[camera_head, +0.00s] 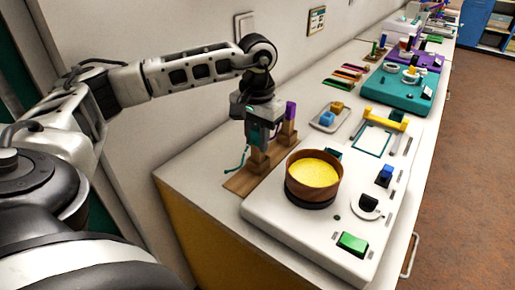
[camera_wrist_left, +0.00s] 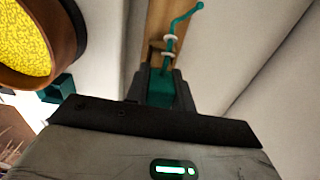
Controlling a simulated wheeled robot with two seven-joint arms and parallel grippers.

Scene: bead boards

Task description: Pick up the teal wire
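The teal wire (camera_head: 237,162) hangs beside a wooden stand (camera_head: 262,160), its bent end pointing left. In the left wrist view the wire (camera_wrist_left: 183,24) runs past pale rings to a teal block-like grip (camera_wrist_left: 160,90). My left gripper (camera_head: 259,143) points down over the stand. In the left wrist view its dark fingers (camera_wrist_left: 160,86) lie along both sides of the teal grip, with no clear gap, and look shut on it. The wire is still at the stand; whether it is lifted is hard to tell. My right gripper is not in view.
A purple-topped post (camera_head: 290,112) stands close right of the gripper. A round wooden bowl of yellow beads (camera_head: 313,174) sits on the white board (camera_head: 290,232) in front. A small tray with blue and orange blocks (camera_head: 329,118) lies behind. The white counter's left front (camera_head: 185,170) is clear.

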